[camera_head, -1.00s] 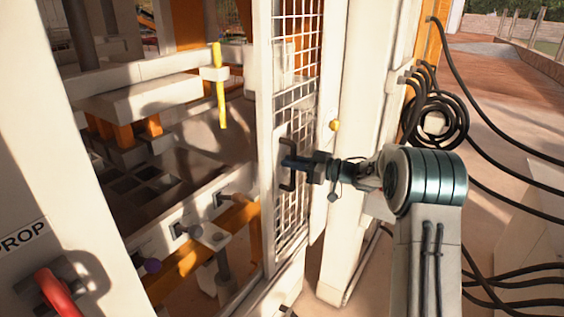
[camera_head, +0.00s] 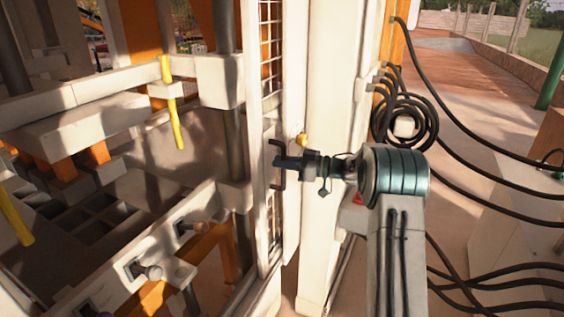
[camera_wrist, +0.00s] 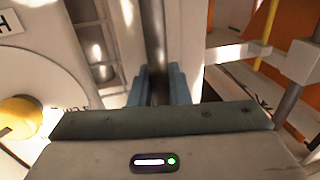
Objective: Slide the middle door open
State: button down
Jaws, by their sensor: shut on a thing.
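The sliding door (camera_head: 254,120) has a white frame with wire mesh. In the head view only a narrow strip of it shows, close beside a wide white post (camera_head: 325,90); the opening to its left is largely uncovered. Its dark, bracket-shaped handle (camera_head: 278,148) stands out from the frame. My gripper (camera_head: 281,163) is shut on the handle. In the wrist view, my blue fingers (camera_wrist: 158,88) stand on either side of the dark handle bar (camera_wrist: 155,40). The fingertips are partly hidden behind my gripper's body.
Inside the opening are a white press beam (camera_head: 85,125), yellow rods (camera_head: 172,105) and a lower rail with bolts (camera_head: 150,270). A yellow knob (camera_head: 301,139) sits by the post. Black cables (camera_head: 405,120) hang at the right and lie on the floor. Open ground lies beyond.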

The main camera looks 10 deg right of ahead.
jog(key=shift+a+r, duration=0.1)
jog(key=c, duration=1.6)
grip_release()
jog(key=shift+w, duration=0.1)
jog(key=shift+o, duration=0.7)
jog(key=shift+w, duration=0.1)
jog(key=shift+d, duration=0.5)
jog(key=b+v, duration=0.3)
jog(key=v, duration=1)
jog(key=shift+s, duration=0.25)
